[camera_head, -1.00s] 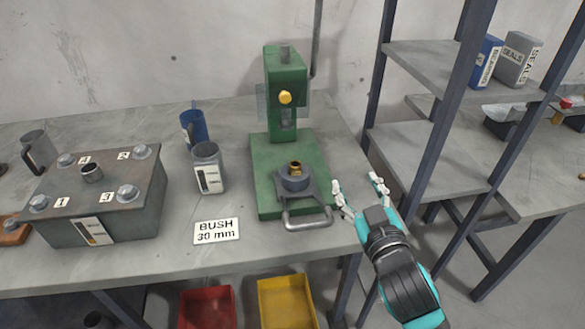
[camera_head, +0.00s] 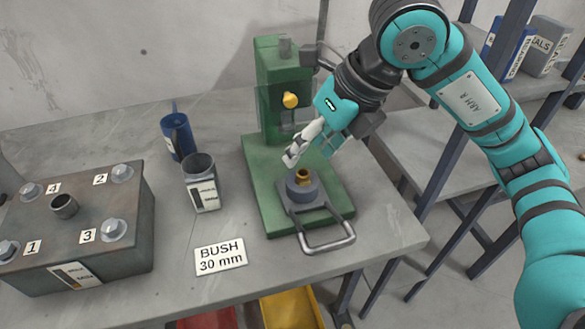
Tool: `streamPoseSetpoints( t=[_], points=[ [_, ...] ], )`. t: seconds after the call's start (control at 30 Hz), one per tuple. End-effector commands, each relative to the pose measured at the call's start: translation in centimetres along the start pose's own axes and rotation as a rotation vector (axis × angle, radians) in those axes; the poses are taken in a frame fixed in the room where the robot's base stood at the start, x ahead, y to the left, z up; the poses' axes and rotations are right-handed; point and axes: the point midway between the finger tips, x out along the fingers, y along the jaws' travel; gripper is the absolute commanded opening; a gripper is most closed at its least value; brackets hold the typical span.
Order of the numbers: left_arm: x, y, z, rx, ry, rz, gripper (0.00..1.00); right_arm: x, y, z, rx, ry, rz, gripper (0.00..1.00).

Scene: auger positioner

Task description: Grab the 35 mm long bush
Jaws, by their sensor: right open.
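A small brass-coloured bush (camera_head: 303,177) stands upright in the round grey holder (camera_head: 304,193) on the base of the green press (camera_head: 271,160). Its length cannot be read from the view. My right gripper (camera_head: 308,154) comes down from the upper right and is open and empty. Its fingers are just above and behind the bush, with no clear contact. A white card (camera_head: 220,258) on the table reads "BUSH 30 mm". My left gripper is not in view.
A grey cup (camera_head: 201,184) and a blue cup (camera_head: 178,136) stand left of the press. A grey bolted block (camera_head: 78,225) with numbered labels is at the left. Yellow (camera_head: 292,309) and red (camera_head: 208,319) bins are below the table edge. Shelving (camera_head: 425,150) stands at the right.

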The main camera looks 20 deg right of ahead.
Motion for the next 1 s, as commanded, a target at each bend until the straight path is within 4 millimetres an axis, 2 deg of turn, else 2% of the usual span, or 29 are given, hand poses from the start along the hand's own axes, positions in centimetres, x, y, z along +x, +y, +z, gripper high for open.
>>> streamPoseSetpoints(
  t=[0.03,0.1,0.23,0.7,1.0],
  points=[
    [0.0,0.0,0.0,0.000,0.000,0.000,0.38,-1.0,-1.8,0.2,0.025,-0.005,-0.088,0.55],
    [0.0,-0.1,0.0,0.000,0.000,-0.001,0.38,-1.9,-3.5,0.2,0.055,-0.005,-0.171,0.55],
    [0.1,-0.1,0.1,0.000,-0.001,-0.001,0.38,-1.6,-4.8,0.1,0.079,0.000,-0.230,0.55],
    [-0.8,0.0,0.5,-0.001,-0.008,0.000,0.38,7.5,-6.9,0.1,0.078,0.002,-0.228,0.55],
    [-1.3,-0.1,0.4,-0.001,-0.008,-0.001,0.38,9.8,-7.2,0.3,0.076,-0.001,-0.227,0.55]
  ],
)
